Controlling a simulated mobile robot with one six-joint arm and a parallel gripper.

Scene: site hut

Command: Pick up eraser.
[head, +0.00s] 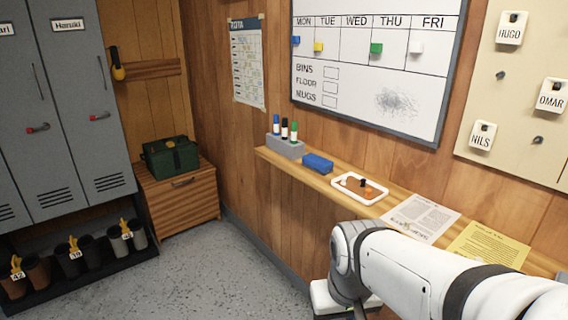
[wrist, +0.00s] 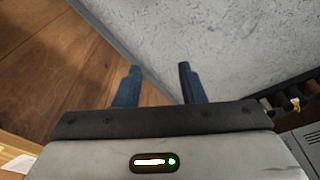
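The eraser (head: 318,163) is a blue block on the wooden shelf (head: 270,156) under the whiteboard. It lies between the grey marker holder and the white tray in the head view. My gripper (wrist: 157,82) shows in the wrist view with its two dark blue fingers apart and nothing between them. It points down toward the grey floor beside the wood wall. The eraser is not in the wrist view. In the head view my arm is at the lower right, well away from the eraser, and the fingers are hidden there.
A grey holder (head: 285,147) with three markers stands left of the eraser. A white tray (head: 359,189) with small items is to its right, then a white paper (head: 421,217) and a yellow paper (head: 488,245). The whiteboard (head: 350,80) hangs above. The floor (head: 200,270) is clear.

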